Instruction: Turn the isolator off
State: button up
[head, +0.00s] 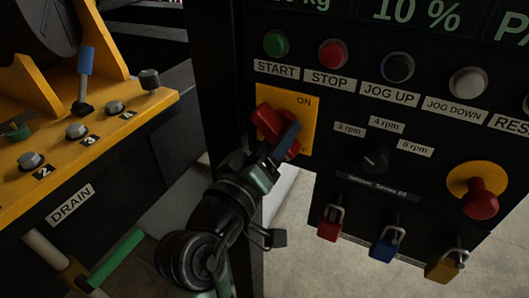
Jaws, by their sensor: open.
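The isolator is a red rotary handle (267,121) on a yellow square plate (304,126), on the left side of the black control panel. My gripper (279,188) is open, below and in front of the handle. Its upper finger overlaps the handle's lower right part; its other finger stands apart, lower down. I cannot tell whether the upper finger touches the handle.
START (276,43) and STOP (333,54) buttons sit just above the isolator. A speed knob (376,159) and red emergency button (480,198) are to its right. Padlocks (329,225) hang below. A yellow machine with bolts and a blue-handled lever (86,62) stands left.

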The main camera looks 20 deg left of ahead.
jog(key=s+b, duration=0.3)
jog(key=s, duration=0.9)
jog(key=shift+s+a, duration=0.2)
jog(key=shift+s, duration=0.15)
jog(key=w+d+r+m+t, duration=0.2)
jog(key=w+d+r, duration=0.1)
jog(key=r, duration=0.4)
jog(key=w+d+r+m+t, duration=0.2)
jog(key=w+d+r, duration=0.15)
jog(key=r, duration=0.35)
jog(key=s+d+r+m+t, duration=0.2)
jog(key=d+r, duration=0.2)
jog(key=r, duration=0.4)
jog(key=s+d+r+m+t, duration=0.2)
jog(key=d+r, duration=0.3)
jog(key=r, duration=0.3)
jog(key=shift+s+d+r+t+y+p, duration=0.15)
jog(key=shift+s+d+t+y+p, duration=0.25)
jog(key=shift+s+t, duration=0.35)
jog(key=shift+a, duration=0.2)
jog(key=shift+c, duration=0.7)
jog(key=shift+a, duration=0.15)
